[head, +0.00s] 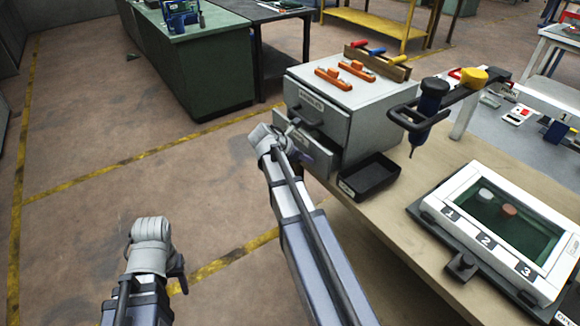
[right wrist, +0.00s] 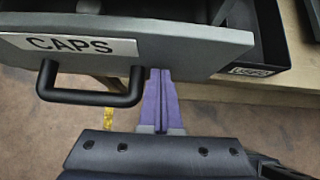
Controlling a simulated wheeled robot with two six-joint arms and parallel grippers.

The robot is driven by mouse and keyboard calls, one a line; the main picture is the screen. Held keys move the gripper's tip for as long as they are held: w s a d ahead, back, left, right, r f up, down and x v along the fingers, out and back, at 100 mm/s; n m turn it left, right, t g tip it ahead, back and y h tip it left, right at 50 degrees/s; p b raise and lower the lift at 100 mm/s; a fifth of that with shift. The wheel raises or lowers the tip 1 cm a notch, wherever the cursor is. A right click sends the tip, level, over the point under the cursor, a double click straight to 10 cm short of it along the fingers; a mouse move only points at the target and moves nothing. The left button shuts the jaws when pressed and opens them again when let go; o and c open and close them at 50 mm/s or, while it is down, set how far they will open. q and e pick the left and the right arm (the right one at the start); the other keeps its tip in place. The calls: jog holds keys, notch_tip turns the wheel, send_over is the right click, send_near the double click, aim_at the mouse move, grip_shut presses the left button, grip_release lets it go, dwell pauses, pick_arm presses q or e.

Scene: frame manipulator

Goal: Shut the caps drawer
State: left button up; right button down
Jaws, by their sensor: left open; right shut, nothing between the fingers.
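The grey caps drawer (right wrist: 190,45) stands open, and its dark inside shows behind the front in the right wrist view. Its CAPS label (right wrist: 70,45) is left of centre, with a black bar handle (right wrist: 92,98) below. In the head view the drawer (head: 323,160) is the lower one of the grey cabinet (head: 345,100), partly hidden by my right arm. My right gripper (right wrist: 160,78) is shut and empty, its purple fingers beside the handle's right end, tips at the drawer front; contact cannot be told. My left gripper (head: 178,272) is open, low and away from the cabinet.
A black tray (head: 370,176) sits on the wooden bench right of the drawer. Orange tools (head: 345,74) and a rack of coloured handles (head: 377,58) are on the cabinet. A blue driver (head: 428,110) hangs from a stand. A numbered white frame (head: 490,235) lies right.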

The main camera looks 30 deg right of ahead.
jog(key=d, duration=0.5)
jog(key=shift+w+d, duration=0.2)
jog(key=shift+w, duration=0.05)
jog(key=shift+d, duration=0.15)
jog(key=shift+d+r, duration=0.1)
jog(key=a, duration=0.3)
jog(key=shift+s+a, duration=0.2)
jog(key=shift+s, duration=0.05)
jog(key=p+v, duration=0.7)
jog(key=v, duration=0.3)
jog(key=shift+a, duration=0.55)
